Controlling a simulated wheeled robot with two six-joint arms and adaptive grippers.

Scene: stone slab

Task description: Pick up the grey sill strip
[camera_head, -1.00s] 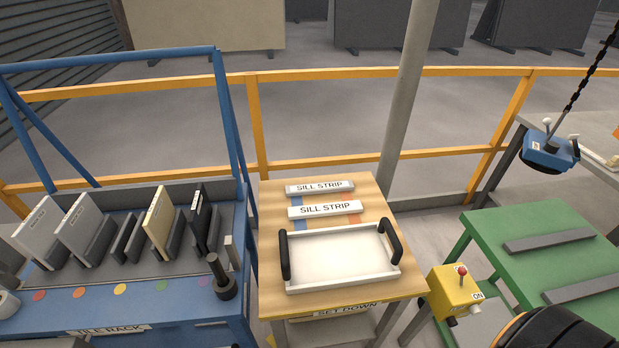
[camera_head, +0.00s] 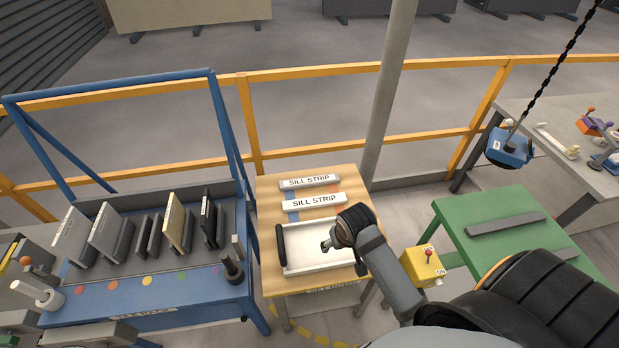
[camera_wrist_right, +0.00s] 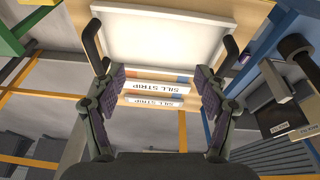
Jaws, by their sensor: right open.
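The grey sill strip (camera_head: 309,181) lies at the back of the wooden set-down table (camera_head: 268,215). A white sill strip (camera_head: 314,202) lies parallel just in front of it. My right gripper (camera_head: 328,245) is above the white tray in front of both strips; its fingers are hard to make out there. The right wrist view shows this gripper (camera_wrist_right: 160,74) open and empty, with the white strip (camera_wrist_right: 157,87) and grey strip (camera_wrist_right: 153,101) seen beyond and between its fingers, apart from them. My left gripper is in neither view.
The white tray (camera_head: 291,262) with black handles fills the table's front. A blue tile rack (camera_head: 190,283) stands left and a yellow switch box (camera_head: 422,264) right. A grey post (camera_head: 383,120) and yellow railing (camera_head: 290,74) stand behind. A blue lifter (camera_head: 508,148) hangs at right.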

